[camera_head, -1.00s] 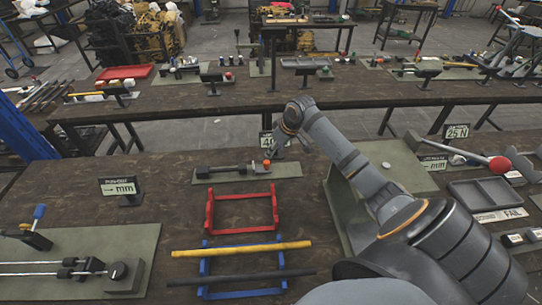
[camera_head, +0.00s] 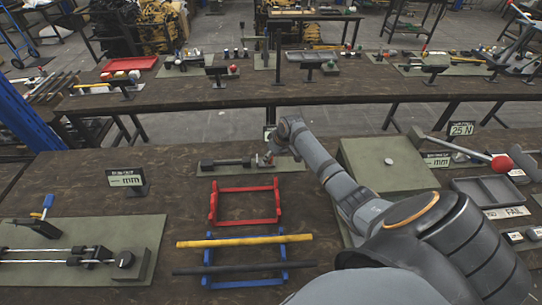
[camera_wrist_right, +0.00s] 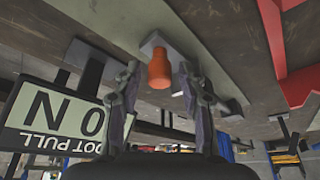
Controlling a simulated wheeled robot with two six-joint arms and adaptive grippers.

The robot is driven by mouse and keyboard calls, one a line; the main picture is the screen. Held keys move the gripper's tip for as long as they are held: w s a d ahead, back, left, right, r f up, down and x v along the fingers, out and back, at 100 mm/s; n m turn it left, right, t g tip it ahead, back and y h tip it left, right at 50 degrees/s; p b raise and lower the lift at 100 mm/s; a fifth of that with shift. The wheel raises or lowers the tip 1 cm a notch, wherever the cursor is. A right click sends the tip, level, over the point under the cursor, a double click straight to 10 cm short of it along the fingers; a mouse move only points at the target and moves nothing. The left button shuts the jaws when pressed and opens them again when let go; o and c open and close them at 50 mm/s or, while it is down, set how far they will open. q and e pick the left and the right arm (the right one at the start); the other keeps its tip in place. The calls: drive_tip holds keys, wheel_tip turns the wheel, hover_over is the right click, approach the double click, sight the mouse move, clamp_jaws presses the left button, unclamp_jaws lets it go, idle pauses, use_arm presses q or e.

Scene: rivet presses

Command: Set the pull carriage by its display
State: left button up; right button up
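A small rig with a dark rod and blocks (camera_head: 228,163) lies on a green plate (camera_head: 290,165) on the near bench. In the right wrist view an orange knob (camera_wrist_right: 159,70) stands on a grey block between my right gripper's fingers (camera_wrist_right: 160,92). The fingers are apart, one on each side; contact is not visible. In the head view my right gripper (camera_head: 266,158) is at the rig's right end. A tilted "PULL" display (camera_wrist_right: 50,118) shows an N and a 0, partly hidden by a finger; the full number is unclear. My left gripper is out of view.
A red cradle (camera_head: 245,203) and a blue cradle (camera_head: 245,270) with a yellow bar (camera_head: 244,241) stand in front. At left are an mm display (camera_head: 125,180) and a two-rod rig (camera_head: 60,254). A green box (camera_head: 385,172) stands right of the arm.

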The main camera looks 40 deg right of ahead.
clamp_jaws()
drive_tip(key=shift+r+p, duration=0.2)
drive_tip(key=shift+p, duration=0.35)
drive_tip(key=shift+f, duration=0.2)
drive_tip(key=shift+o, duration=1.3)
unclamp_jaws()
drive_tip(key=a+v, duration=0.1)
drive_tip(key=v, duration=1.1)
drive_tip(key=shift+d, duration=0.45)
